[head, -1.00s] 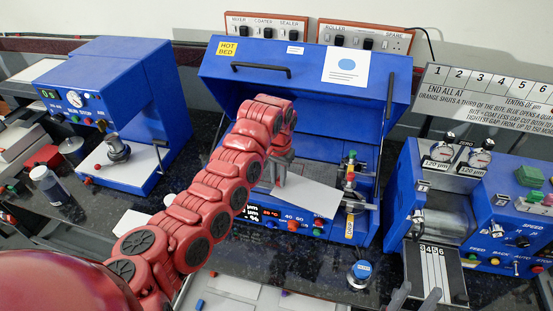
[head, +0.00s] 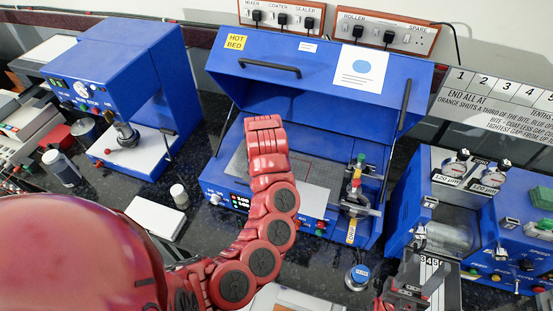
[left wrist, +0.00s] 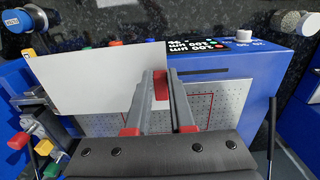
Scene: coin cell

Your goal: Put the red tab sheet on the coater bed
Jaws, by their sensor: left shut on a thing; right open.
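The red tab sheet (head: 314,200) is a pale sheet over the front right part of the coater bed (head: 312,166), inside the open blue machine. In the left wrist view its white face (left wrist: 92,85) covers the left part of the perforated bed (left wrist: 222,98) and its red outline. I cannot tell whether it touches the bed. My left gripper (left wrist: 160,84) is shut on the red tab at the sheet's edge; in the head view my own wrist hides its fingers. My right gripper (head: 418,279) is open and empty at the lower right, in front of the roller machine.
The hot bed's blue lid (head: 315,70) stands raised behind the bed. A carriage with coloured knobs (head: 355,195) stands at the bed's right side. A blue-capped jar (head: 358,276) is in front. The roller machine (head: 445,235) is at right, a blue press (head: 125,85) at left.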

